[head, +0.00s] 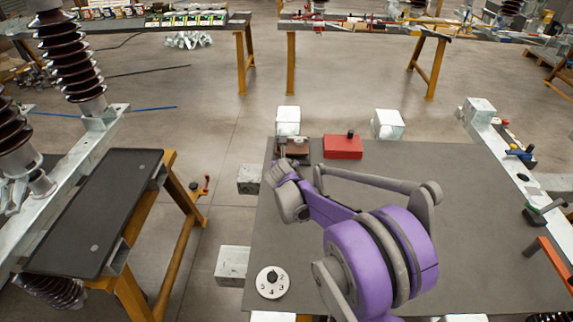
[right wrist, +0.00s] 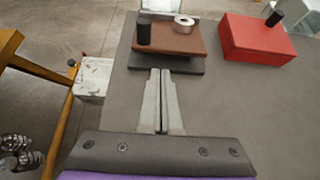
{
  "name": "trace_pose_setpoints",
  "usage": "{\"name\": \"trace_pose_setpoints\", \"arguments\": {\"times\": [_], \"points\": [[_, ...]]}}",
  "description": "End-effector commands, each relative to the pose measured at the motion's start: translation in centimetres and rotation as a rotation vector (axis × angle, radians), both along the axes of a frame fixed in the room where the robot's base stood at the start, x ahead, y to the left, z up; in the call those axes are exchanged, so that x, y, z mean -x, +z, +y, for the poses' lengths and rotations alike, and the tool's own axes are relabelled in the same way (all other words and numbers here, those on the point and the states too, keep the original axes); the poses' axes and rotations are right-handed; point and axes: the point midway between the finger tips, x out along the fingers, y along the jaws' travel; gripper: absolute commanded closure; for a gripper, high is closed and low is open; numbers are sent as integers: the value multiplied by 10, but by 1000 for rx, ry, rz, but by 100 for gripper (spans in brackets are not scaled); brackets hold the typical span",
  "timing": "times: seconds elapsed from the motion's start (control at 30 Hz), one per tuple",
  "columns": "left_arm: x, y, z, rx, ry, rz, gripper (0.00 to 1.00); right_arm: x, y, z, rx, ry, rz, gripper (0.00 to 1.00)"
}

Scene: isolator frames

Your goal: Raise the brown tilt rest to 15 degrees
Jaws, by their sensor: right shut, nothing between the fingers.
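The brown tilt rest (head: 298,147) is at the far left part of the grey table, partly hidden by my right gripper in the head view. In the right wrist view its brown plate (right wrist: 175,40) lies over a dark base (right wrist: 190,68), with a black knob (right wrist: 144,33) and a metal ring (right wrist: 184,20) on it. The plate looks near flat; I cannot read its angle. My right gripper (right wrist: 160,71) is shut and empty, its fingertips at the near edge of the dark base. Whether they touch it I cannot tell. My left gripper is not in view.
A red block (head: 343,147) with a black knob stands right of the rest. A white numbered dial (head: 272,282) lies at the table's near left. Pale blocks (head: 388,124) line the table's edges. The table (head: 470,205) is clear right of my arm.

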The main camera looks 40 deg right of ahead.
Motion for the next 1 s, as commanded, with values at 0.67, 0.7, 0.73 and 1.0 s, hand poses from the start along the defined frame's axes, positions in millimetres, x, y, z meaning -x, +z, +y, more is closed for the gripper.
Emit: {"name": "trace_pose_setpoints", "arguments": {"times": [0.67, 0.7, 0.73, 1.0], "points": [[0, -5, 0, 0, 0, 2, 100, -36, -31, -30, -1, -1, 1, 100], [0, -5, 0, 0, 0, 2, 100, -36, -31, -30, -1, -1, 1, 100], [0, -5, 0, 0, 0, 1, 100, -36, -31, -30, -1, -1, 1, 100], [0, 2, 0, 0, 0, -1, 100, -39, -17, -33, -1, -1, 1, 100]]}}
